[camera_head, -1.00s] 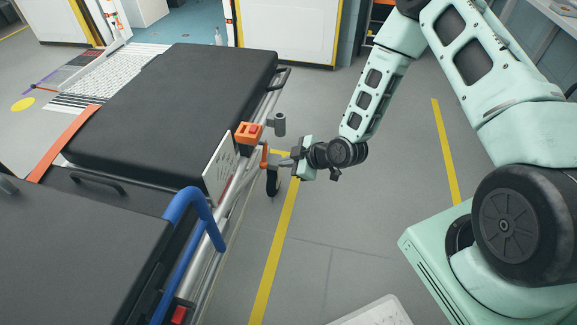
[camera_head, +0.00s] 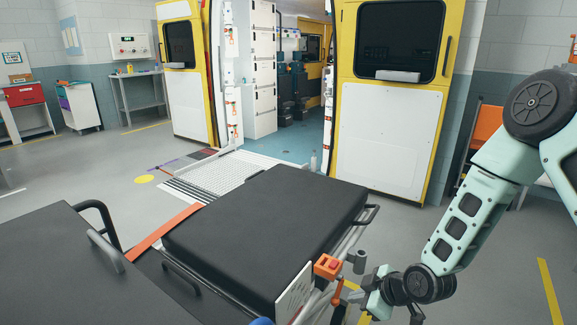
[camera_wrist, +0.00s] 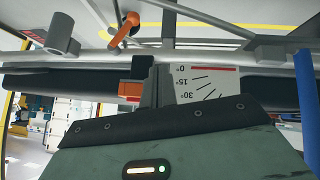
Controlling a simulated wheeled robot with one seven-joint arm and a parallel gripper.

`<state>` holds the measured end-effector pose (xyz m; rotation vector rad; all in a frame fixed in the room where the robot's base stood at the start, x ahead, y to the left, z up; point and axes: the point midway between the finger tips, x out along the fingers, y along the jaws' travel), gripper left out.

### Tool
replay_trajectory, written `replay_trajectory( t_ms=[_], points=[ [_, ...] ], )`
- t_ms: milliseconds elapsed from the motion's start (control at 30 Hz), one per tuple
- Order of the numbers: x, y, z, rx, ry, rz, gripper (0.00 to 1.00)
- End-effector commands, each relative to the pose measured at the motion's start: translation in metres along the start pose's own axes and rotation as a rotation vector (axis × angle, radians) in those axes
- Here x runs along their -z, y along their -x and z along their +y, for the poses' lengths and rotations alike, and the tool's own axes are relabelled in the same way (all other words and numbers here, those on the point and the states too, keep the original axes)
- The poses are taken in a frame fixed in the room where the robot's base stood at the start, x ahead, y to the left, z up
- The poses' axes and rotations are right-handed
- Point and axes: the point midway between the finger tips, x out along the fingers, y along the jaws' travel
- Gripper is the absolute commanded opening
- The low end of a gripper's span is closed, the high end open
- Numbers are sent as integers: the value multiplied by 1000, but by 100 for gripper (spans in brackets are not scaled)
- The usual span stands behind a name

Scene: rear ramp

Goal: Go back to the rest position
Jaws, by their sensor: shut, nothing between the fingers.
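My gripper (camera_head: 354,289) is shut and empty beside the stretcher's side rail, at the lower right of the head view. In the wrist view its fingers (camera_wrist: 156,86) are together, in front of a white angle plate (camera_wrist: 205,83) marked 0°, 15° and 30°. An orange lever (camera_wrist: 125,29) stands beyond the fingers, apart from them in the wrist view. An orange block with a red top (camera_head: 327,265) sits on the rail just left of the gripper. Whether the fingers touch the rail or plate cannot be told.
The stretcher's black mattress (camera_head: 265,235) lies left of my arm. Behind it a white ramp (camera_head: 215,175) leads to the open ambulance, with a yellow-framed door (camera_head: 390,130) at right. Grey floor (camera_head: 490,285) is clear right of my arm.

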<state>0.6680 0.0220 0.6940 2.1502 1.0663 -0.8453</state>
Motion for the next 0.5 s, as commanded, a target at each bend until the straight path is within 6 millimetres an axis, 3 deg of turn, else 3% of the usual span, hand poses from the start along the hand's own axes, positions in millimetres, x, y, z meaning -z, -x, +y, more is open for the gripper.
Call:
replay_trajectory(
  t_ms=[33,200,367,500],
  points=[
    [27,23,-3,25,3,-36,0],
    [78,85,-31,98,-67,-192,0],
    [117,153,-65,130,-148,-336,0],
    [142,219,-100,137,-230,-455,0]
  ],
)
